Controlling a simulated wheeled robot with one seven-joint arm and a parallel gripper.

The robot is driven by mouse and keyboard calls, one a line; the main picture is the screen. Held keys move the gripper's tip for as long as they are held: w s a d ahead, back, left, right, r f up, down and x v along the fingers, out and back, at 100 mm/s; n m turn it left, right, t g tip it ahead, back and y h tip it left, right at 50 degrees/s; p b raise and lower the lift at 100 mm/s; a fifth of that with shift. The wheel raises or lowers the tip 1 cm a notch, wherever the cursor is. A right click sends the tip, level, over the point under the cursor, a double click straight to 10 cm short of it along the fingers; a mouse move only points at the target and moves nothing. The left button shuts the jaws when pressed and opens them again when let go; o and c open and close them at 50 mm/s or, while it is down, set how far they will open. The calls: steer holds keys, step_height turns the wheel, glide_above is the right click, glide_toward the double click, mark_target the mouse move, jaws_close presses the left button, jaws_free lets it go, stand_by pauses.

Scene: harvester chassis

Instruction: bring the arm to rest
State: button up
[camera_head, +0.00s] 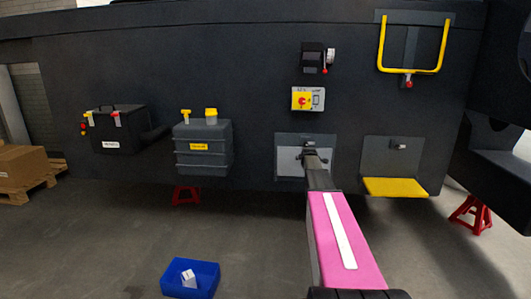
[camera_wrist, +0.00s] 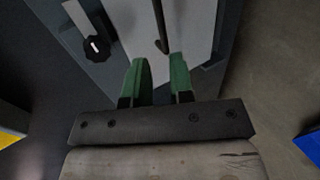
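My arm reaches forward in the head view, its pink link with a white stripe leading up to the chassis wall. My gripper (camera_wrist: 159,66) shows in the wrist view with two green fingers apart and nothing between them. In the head view my gripper (camera_head: 307,149) is small, in front of a grey wall panel (camera_head: 289,160), part of which it hides. In the wrist view a thin dark hooked rod (camera_wrist: 160,30) on a pale plate lies just beyond the fingertips. A black knob (camera_wrist: 96,48) sits left of it. Whether the fingers touch anything cannot be told.
A panel with a yellow flap (camera_head: 395,187) is right of my gripper. A yellow switch box (camera_head: 307,99) is above it. Grey (camera_head: 203,150) and black (camera_head: 117,131) boxes are on the wall at left. A blue bin (camera_head: 190,279) stands on the floor, with open floor around it.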

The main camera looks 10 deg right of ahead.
steer(key=s+a+f+m+g+y, duration=0.1)
steer(key=s+a+f+m+g, duration=0.2)
steer(key=s+a, duration=0.4)
steer(key=s+a+f+m+g+y, duration=0.1)
steer(key=s+a+f+m, duration=0.1)
steer(key=s+a+f, duration=0.55)
steer(key=s+a+f+m+g+y, duration=0.1)
steer(key=s+a+f+m+g, duration=0.2)
steer(key=s, duration=0.6)
steer(key=s+a+f+m+g, duration=0.1)
steer(key=s+a, duration=0.3)
steer(key=s, duration=0.4)
steer(key=s+a+f+m+g, duration=0.1)
steer(key=s+a+m+g, duration=0.1)
steer(key=s, duration=0.6)
steer(key=s+a+f+m+g, duration=0.1)
steer(key=s+a+m+g, duration=0.1)
steer(key=s+a, duration=0.3)
steer(key=s+m, duration=0.1)
steer(key=s, duration=0.2)
steer(key=shift+s+a+m, duration=0.3)
steer(key=shift+m, duration=0.1)
